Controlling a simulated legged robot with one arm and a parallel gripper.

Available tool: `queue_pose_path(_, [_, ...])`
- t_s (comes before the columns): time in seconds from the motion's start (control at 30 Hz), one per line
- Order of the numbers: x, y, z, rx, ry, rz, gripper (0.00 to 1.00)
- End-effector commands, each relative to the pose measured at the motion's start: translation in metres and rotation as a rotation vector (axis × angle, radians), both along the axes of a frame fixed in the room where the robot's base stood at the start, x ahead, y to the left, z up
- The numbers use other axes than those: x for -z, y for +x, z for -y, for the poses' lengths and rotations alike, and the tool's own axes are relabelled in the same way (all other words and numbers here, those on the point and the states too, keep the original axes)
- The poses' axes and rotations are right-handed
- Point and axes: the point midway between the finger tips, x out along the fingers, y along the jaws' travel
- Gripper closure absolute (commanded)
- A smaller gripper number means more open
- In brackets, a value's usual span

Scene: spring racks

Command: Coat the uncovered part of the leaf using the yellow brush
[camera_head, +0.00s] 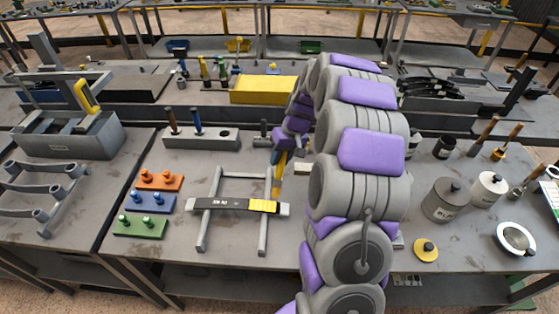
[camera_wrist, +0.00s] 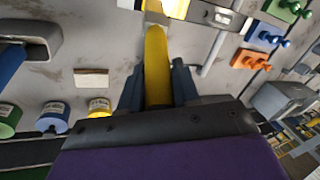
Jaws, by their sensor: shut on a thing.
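The leaf (camera_head: 222,204) is a dark flat bar with a pale label, lying across a grey rack. Its right part has yellow bands (camera_head: 262,206), and its right tip is grey. The dark part of the leaf also shows in the wrist view (camera_wrist: 215,17). My gripper (camera_head: 281,160) is shut on the yellow brush (camera_head: 277,180), behind the leaf's right part. In the wrist view the yellow brush (camera_wrist: 157,68) stands between my gripper's two dark fingers (camera_wrist: 158,88) and reaches toward the leaf. I cannot tell whether its tip touches the leaf.
Orange (camera_head: 160,181), blue (camera_head: 152,202) and green (camera_head: 140,227) peg blocks stand left of the rack. A grey block (camera_head: 200,138) with handled tools is behind. Grey (camera_head: 447,202) and white (camera_head: 488,190) cans and a bowl (camera_head: 516,238) stand right. My arm hides the middle.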

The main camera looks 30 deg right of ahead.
Motion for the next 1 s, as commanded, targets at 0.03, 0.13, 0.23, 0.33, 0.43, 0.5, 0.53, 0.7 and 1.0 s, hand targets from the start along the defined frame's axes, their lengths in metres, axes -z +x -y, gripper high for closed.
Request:
queue_pose_path(0.03, [-0.004, 0.0, 0.0, 0.0, 0.0, 0.0, 0.99])
queue_pose_path(0.13, [-0.005, -0.001, 0.001, 0.001, 0.0, -0.001, 0.99])
queue_pose_path(0.23, [-0.005, -0.001, 0.001, 0.0, 0.0, -0.001, 0.99])
queue_pose_path(0.33, [-0.005, -0.001, 0.001, 0.0, 0.0, -0.001, 0.99])
queue_pose_path(0.43, [-0.007, -0.001, 0.001, 0.0, 0.0, 0.0, 0.99])
queue_pose_path(0.5, [-0.011, -0.001, 0.002, 0.0, 0.0, 0.0, 0.99])
queue_pose_path(0.53, [-0.013, -0.001, 0.002, 0.0, 0.0, 0.0, 0.99])
queue_pose_path(0.7, [-0.028, -0.002, 0.004, 0.001, -0.001, 0.002, 0.99])
queue_pose_path(1.0, [-0.034, -0.003, 0.005, 0.0, 0.0, 0.0, 0.99])
